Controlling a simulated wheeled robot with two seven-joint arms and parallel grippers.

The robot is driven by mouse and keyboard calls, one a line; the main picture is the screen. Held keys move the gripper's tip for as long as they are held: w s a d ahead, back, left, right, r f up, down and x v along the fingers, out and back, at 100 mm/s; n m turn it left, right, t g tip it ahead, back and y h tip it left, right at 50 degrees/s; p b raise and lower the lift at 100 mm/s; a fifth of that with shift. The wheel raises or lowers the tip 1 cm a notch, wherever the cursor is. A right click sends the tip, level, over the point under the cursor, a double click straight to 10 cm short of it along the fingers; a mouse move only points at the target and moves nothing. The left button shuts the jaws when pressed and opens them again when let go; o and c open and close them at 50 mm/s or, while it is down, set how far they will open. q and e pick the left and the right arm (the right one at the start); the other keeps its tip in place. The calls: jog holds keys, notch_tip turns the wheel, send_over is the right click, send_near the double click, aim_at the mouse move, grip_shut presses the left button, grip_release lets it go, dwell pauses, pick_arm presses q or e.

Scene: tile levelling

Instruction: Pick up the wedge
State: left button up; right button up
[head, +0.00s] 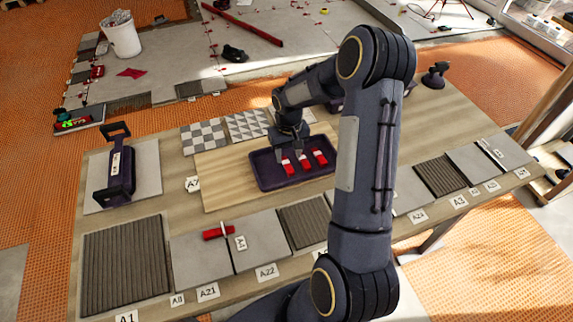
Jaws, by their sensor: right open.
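Red wedges with white parts (303,162) lie in a row inside a dark tray (264,182) on the wooden table. Another red wedge (213,234) lies across the joint between two grey tiles at the front, beside a small label. My right gripper (292,155) is open and points down over the left part of the tray, close to the leftmost wedge in it. I cannot tell whether its fingers touch that wedge. My right arm hides the area to the right of the tray. My left gripper is not in view.
A dark-handled tool (117,170) stands on a tile at the left of the table. Grey tiles with labels line the front edge. Patterned tile samples (204,136) lie behind the tray. A white bucket (122,36) stands on the floor beyond.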

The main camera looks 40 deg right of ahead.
aim_at(289, 168)
jog(key=f, duration=0.3)
jog(key=f+p, duration=0.1)
jog(key=f, duration=0.1)
jog(key=shift+s+a+f, duration=0.1)
jog(key=shift+s, duration=0.15)
jog(key=shift+c, duration=0.4)
grip_shut()
